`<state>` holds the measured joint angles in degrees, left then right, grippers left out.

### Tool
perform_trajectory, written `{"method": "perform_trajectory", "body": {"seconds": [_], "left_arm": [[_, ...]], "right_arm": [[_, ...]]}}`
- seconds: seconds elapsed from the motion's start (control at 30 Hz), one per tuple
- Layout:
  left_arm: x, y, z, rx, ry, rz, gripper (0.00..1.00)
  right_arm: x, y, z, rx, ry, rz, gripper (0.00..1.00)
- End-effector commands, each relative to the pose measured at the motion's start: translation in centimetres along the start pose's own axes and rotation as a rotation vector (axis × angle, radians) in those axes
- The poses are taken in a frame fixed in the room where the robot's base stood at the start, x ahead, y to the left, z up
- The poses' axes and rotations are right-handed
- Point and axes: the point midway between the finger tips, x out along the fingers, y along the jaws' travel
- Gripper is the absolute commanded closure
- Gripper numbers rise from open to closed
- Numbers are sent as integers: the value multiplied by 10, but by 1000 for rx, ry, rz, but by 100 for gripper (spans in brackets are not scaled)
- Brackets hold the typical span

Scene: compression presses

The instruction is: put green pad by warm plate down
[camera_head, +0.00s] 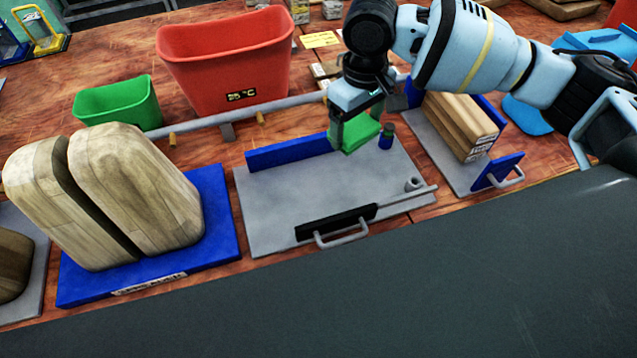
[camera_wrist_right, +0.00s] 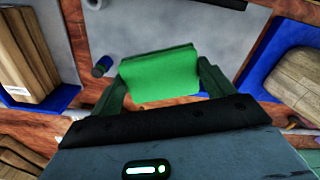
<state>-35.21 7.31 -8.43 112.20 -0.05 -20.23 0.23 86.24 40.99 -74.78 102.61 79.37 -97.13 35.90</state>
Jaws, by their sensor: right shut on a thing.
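A green pad (camera_head: 358,134) is held between the fingers of my right gripper (camera_head: 355,128), over the back right part of a grey plate (camera_head: 290,195). In the right wrist view the pad (camera_wrist_right: 160,75) sits between the two green fingertips of my gripper (camera_wrist_right: 162,90). I cannot tell whether the pad touches the plate. The plate has a blue bar (camera_head: 290,150) along its back and a black bar with a handle (camera_head: 336,222) at its front. No view names which plate is the warm one. My left gripper is not in view.
A red bin (camera_head: 225,65) marked 25 °C and a green bin (camera_head: 118,103) stand behind. Two wooden blocks (camera_head: 135,190) stand on a blue base at left. A small dark blue and green cylinder (camera_head: 386,137) stands right of the pad. Wooden boards (camera_head: 460,125) lie on another plate at right.

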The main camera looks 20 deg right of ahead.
Motion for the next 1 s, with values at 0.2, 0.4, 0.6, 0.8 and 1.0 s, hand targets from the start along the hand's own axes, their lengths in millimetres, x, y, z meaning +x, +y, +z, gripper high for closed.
{"method": "perform_trajectory", "body": {"seconds": [0.2,0.4,0.6,0.8,1.0], "left_arm": [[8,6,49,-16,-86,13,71],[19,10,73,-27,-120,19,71],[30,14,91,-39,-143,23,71],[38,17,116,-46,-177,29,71],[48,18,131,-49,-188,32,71]], "right_arm": [[40,-13,-8,-468,-16,-9,44],[54,-23,-16,-893,-12,-4,44],[65,-32,-22,-1312,-11,1,44],[71,-40,-28,-1727,-8,6,44],[73,-47,-33,-2138,-7,15,44]]}}
